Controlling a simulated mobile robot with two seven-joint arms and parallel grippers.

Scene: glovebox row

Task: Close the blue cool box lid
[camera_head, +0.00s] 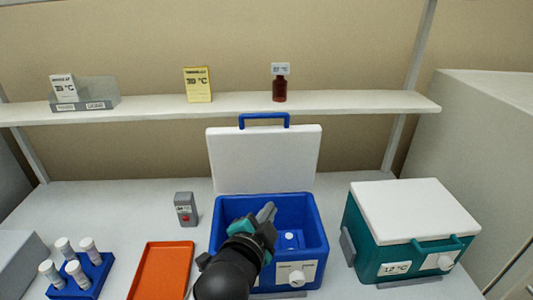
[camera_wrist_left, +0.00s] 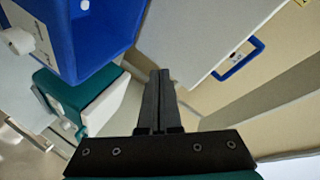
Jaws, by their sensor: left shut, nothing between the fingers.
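The blue cool box (camera_head: 319,232) stands on the bench, and its white lid (camera_head: 263,162) is raised upright at the back with a blue handle (camera_head: 263,116) on top. Inside the box I see a small blue item with a white round top (camera_head: 289,236). My left gripper (camera_head: 267,211) is shut and empty, and appears over the box opening in front of the lid. In the left wrist view, its fingers (camera_wrist_left: 158,74) point between the box (camera_wrist_left: 92,42) and the lid (camera_wrist_left: 190,40). I cannot tell whether they touch the lid. My right gripper is out of view.
A teal cool box (camera_head: 365,248) with its white lid shut stands at the right. An orange tray (camera_head: 162,270), a grey device (camera_head: 185,209) and a blue tube rack (camera_head: 85,283) are at the left. A shelf (camera_head: 350,104) runs behind, above the raised lid's base.

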